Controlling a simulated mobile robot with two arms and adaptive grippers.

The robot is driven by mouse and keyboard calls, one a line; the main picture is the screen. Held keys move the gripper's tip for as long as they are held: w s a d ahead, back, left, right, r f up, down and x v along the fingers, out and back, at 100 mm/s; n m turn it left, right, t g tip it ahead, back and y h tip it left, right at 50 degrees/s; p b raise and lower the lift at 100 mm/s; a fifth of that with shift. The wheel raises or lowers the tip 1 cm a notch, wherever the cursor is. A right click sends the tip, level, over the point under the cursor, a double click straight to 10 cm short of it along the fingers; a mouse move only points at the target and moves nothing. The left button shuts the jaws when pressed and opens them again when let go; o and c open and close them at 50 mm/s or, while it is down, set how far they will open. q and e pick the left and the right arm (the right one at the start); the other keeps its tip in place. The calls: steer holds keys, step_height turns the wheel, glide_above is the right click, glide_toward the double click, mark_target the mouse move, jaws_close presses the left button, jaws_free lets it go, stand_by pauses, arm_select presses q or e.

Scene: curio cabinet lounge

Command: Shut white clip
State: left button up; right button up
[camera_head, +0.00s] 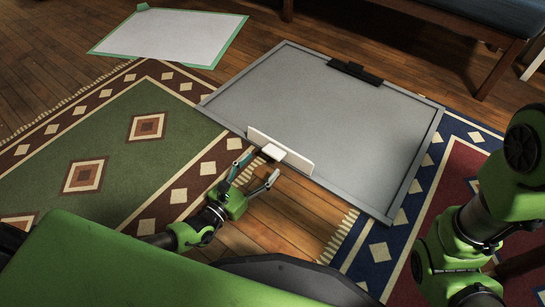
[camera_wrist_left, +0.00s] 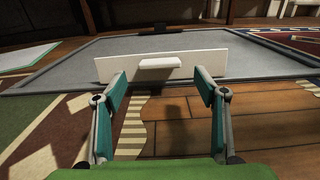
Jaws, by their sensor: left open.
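The white clip (camera_head: 300,162) is at the near left edge of the grey framed board (camera_head: 330,120). Its long plate stands up from the edge, and a short tab (camera_head: 272,152) sticks out toward me. In the left wrist view the clip's plate (camera_wrist_left: 112,69) spans the middle, with its tab (camera_wrist_left: 160,62) near the centre. My left gripper (camera_head: 254,170) is open and empty, just short of the clip. In the left wrist view its fingers (camera_wrist_left: 161,84) are on either side of the tab, with a gap between. My right gripper is out of the picture.
A black clip (camera_head: 355,73) sits on the board's far edge. A white sheet with a green border (camera_head: 170,36) lies at the upper left. A green rug (camera_head: 115,125) and a red-and-blue rug (camera_head: 375,255) flank bare wood floor. A bench (camera_head: 470,20) stands at the top right.

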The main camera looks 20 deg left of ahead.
mark_target(272, 152)
arm_select(q)
steer(key=b+x, duration=0.2)
steer(key=x, duration=0.3)
steer(key=shift+w+d+f, duration=0.1)
steer(key=shift+w, duration=0.3)
steer(key=shift+w+d, duration=0.15)
steer(key=shift+w, duration=0.3)
steer(key=c, duration=1.1)
